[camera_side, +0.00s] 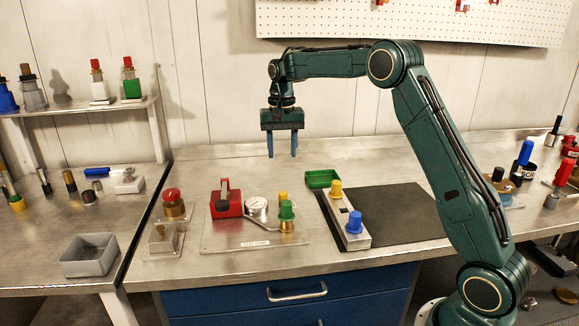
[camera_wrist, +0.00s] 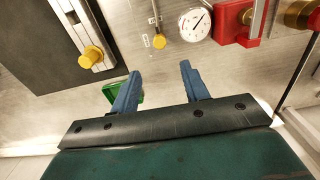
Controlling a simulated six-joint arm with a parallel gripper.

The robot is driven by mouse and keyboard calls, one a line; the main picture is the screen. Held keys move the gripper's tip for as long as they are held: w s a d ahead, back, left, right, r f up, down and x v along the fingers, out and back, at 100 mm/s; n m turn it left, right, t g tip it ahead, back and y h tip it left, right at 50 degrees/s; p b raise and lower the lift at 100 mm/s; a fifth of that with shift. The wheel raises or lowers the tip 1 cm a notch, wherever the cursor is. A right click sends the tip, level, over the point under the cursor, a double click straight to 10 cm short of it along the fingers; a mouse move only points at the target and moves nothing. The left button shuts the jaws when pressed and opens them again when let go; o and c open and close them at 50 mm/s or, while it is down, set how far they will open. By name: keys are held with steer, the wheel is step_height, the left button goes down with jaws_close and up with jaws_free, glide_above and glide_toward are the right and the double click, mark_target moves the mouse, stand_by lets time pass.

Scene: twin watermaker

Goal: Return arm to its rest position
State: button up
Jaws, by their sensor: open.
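My gripper (camera_side: 283,145) hangs from my green arm, pointing down, high above the back part of the metal bench (camera_side: 230,160). Its two blue fingers are apart with nothing between them. In the wrist camera view my gripper (camera_wrist: 155,80) also shows open and empty, with bench surface beyond it. The fingers touch none of the objects below.
A green tray (camera_side: 322,179) and a rail (camera_side: 354,240) with yellow and blue knobs sit by a dark mat (camera_side: 400,205). Space around my gripper is clear.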

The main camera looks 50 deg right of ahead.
steer(key=shift+r, duration=0.4)
steer(key=shift+s+a+r, duration=0.1)
steer(key=s+a+r+n+t, duration=0.1)
steer(key=s+a+r+n, duration=0.1)
steer(key=s+a+r, duration=0.45)
steer(key=s+a+r+n+t, duration=0.2)
steer(key=s+a+r, duration=0.1)
steer(key=s, duration=0.6)
steer(key=s+a+f+n+t, duration=0.1)
steer(key=s+a+f+n, duration=0.1)
steer(key=s, duration=0.7)
steer(key=s+a+f+n+t, duration=0.1)
steer(key=s+a+f+n, duration=0.2)
steer(key=s, duration=0.7)
steer(key=shift+a+f+t, duration=0.3)
steer(key=shift+a+f, duration=0.05)
steer(key=shift+a, duration=0.1)
